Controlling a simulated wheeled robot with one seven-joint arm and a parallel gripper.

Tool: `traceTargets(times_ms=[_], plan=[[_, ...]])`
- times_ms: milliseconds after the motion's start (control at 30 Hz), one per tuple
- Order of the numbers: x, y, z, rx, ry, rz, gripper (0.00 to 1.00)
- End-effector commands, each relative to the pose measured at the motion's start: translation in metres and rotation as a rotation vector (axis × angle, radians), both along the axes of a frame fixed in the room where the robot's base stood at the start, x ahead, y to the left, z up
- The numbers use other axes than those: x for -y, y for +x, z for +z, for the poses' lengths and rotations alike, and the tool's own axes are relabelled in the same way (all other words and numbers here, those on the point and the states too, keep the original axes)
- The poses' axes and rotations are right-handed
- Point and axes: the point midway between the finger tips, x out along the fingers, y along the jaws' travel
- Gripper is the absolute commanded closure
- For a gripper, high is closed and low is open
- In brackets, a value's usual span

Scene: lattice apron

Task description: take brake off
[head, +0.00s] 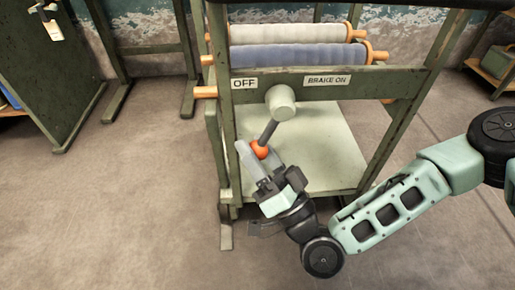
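The brake lever has a pale round hub (281,102) on the green crossbar and a dark rod (268,132). The rod hangs down and to the left, ending in an orange-red knob (260,149). An OFF label (244,84) is left of the hub and a BRAKE ON label (327,80) is right of it. My gripper (256,157) is at the knob from below, with one pale finger along the knob's left side. The other finger is hard to make out, so I cannot tell whether the gripper is closed on the knob.
The green frame (401,120) carries blue and white rolls (300,55) with orange ends behind the crossbar. A pale shelf (325,160) lies below. A green panel (50,70) stands at left and a low shelf (495,65) at right. Floor at left is clear.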

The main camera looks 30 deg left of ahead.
Motion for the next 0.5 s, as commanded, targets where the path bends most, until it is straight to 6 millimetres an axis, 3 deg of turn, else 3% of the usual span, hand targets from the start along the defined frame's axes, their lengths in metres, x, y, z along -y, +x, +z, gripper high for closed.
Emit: traceTargets(times_ms=[300,500], plan=[[0.003,-0.001,-0.002,0.000,-0.002,-0.002,0.43],[0.027,-0.012,-0.015,-0.003,-0.004,0.000,0.43]])
